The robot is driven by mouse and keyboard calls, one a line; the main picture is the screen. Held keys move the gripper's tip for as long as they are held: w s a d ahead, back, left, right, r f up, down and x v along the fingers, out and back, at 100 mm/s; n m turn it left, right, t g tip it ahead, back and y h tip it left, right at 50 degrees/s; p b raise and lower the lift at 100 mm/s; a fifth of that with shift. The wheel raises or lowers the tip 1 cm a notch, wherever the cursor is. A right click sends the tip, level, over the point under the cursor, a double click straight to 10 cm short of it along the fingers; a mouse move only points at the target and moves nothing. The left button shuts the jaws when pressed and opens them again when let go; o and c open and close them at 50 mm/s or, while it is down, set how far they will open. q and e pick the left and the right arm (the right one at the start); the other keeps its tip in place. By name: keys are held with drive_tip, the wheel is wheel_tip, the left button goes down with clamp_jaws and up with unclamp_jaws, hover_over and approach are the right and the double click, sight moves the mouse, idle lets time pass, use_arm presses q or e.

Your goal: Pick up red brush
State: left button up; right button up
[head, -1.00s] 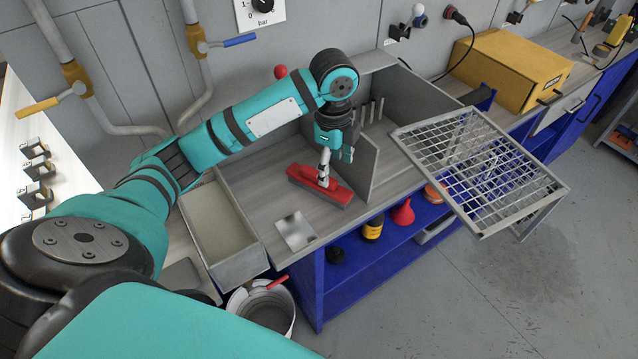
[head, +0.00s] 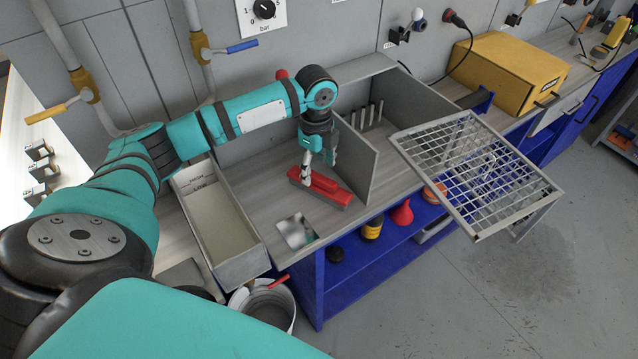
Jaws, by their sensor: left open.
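The red brush (head: 325,186) lies on the wooden bench top, left of a grey upright divider. It has a red body with a grey underside, set at a slant. My left gripper (head: 318,172) points down over the brush's left half and is open. Its near finger overlaps the brush's left part in the picture. I cannot tell whether the finger touches the brush. My right gripper is not in view.
A grey divider (head: 362,160) stands close to the right of the brush. A long grey tray (head: 218,215) lies to the left, and a metal plate (head: 296,230) in front. A wire rack (head: 475,165) juts out at the right. A bucket (head: 268,305) stands below.

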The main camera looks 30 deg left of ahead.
sight(317, 176)
use_arm(q)
drive_tip(key=f, duration=0.1)
drive_tip(key=f+p, duration=0.1)
drive_tip(key=f, duration=0.2)
drive_tip(key=shift+w+a+f+p, duration=0.1)
drive_tip(key=shift+w+f+p, duration=0.2)
drive_tip(key=shift+w+f, duration=0.05)
drive_tip(key=shift+f, duration=0.45)
clamp_jaws()
drive_tip(key=shift+r, duration=0.15)
